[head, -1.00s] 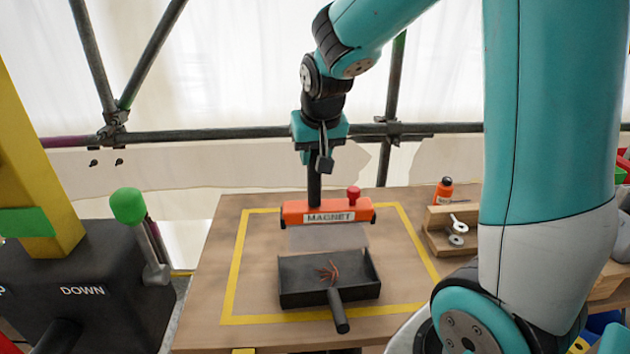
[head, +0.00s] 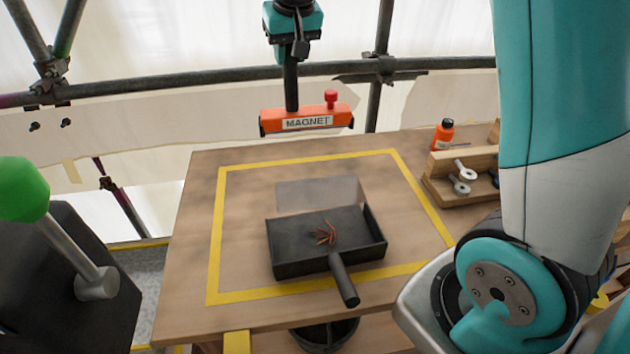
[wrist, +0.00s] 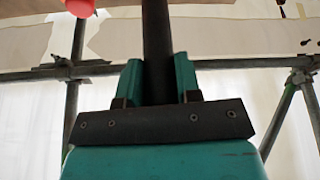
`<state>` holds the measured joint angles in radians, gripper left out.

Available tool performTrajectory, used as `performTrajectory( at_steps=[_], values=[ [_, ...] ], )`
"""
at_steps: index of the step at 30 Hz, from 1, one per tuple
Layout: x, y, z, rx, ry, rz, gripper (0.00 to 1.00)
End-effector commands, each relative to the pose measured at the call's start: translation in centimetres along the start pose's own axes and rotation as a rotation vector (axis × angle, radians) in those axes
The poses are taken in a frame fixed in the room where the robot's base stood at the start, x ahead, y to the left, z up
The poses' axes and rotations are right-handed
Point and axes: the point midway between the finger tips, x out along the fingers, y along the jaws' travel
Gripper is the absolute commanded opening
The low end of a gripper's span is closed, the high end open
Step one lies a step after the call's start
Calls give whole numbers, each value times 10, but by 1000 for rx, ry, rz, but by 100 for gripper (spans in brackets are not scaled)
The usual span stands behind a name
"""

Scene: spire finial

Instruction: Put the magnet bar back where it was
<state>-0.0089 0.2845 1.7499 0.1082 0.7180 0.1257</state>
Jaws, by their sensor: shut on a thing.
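The magnet bar (head: 306,120) is orange with a white MAGNET label, a red knob on top and a dark upright handle. My gripper (head: 291,57) is shut on that handle and holds the bar up, apart from the table, above its far edge in the head view. In the wrist view the dark handle (wrist: 157,50) stands between the two teal fingers of my gripper (wrist: 158,80). The red knob (wrist: 80,8) shows at the top left there. The bar's underside is hidden.
A black tray (head: 300,265) with a handle and several reddish slivers sits inside the yellow outline on the wooden table (head: 190,240). A grey plate (head: 318,194) lies behind it. A wooden rack (head: 440,165) and an orange bottle (head: 443,135) are at right. Scaffold tubes (head: 210,80) cross behind.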

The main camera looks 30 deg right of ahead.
Motion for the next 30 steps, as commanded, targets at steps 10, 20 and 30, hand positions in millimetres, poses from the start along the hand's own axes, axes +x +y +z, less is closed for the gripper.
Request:
performTrajectory(
  at_steps=[10, 20, 30],
  values=[
    [71, -6, 30, -9, -8, -2, 0],
    [136, -4, 56, -6, -2, -2, 0],
    [172, -3, 71, -5, -3, -1, 0]
  ],
)
